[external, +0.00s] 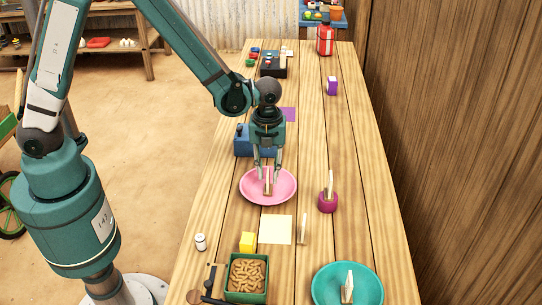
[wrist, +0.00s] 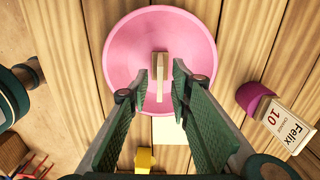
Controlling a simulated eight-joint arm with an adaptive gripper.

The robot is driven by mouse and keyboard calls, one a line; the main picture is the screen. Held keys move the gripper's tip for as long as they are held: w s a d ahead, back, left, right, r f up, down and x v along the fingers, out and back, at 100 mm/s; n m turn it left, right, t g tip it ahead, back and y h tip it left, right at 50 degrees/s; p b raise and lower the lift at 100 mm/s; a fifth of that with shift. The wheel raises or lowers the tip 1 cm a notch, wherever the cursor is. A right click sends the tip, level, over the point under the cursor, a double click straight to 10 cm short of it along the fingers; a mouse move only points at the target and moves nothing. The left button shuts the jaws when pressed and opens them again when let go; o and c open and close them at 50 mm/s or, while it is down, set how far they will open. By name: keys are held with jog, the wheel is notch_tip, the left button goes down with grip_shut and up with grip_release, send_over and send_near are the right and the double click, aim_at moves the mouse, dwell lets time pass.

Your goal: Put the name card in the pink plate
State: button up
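The pink plate (external: 249,190) lies mid-table, and it fills the upper middle of the wrist view (wrist: 122,50). A small pale card on a wooden base (external: 267,183) stands upright in the plate; in the wrist view I see it nearly edge-on (wrist: 160,78). No writing on it is visible. My gripper (external: 267,178) is just above the plate, pointing down. Its fingers (wrist: 163,84) are apart on either side of the card, with a gap showing on each side.
A maroon holder (external: 328,203) with a card reading "Felix 10" (wrist: 287,125) stands right of the plate. Another card (external: 303,228) stands nearer. A teal plate (external: 375,289) holds a card. A yellow block (external: 247,242) and a green box (external: 246,294) are at front left.

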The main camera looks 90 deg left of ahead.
aim_at(266, 190)
jog(key=shift+r+p, duration=1.4)
jog(key=shift+r, duration=2.1)
jog(key=s+d+r+n+t+b, duration=0.1)
jog(key=s+d+r+n+t, duration=0.1)
jog(key=s+d+r+n, duration=0.45)
jog(key=s+d+r+n+t+b, duration=0.1)
jog(key=s+d+r+n+b, duration=0.15)
jog(key=r, duration=0.65)
jog(key=s+d+r+n+t+b, duration=0.1)
jog(key=s+d+r+n+t, duration=0.1)
jog(key=s+d+n, duration=0.2)
jog(key=s+d+r+n+t+b, duration=0.1)
jog(key=s+d+n, duration=0.3)
jog(key=s, duration=0.7)
jog(key=shift+r+n+t, duration=0.5)
jog(key=shift+r+t, duration=0.05)
jog(key=shift+t, duration=0.05)
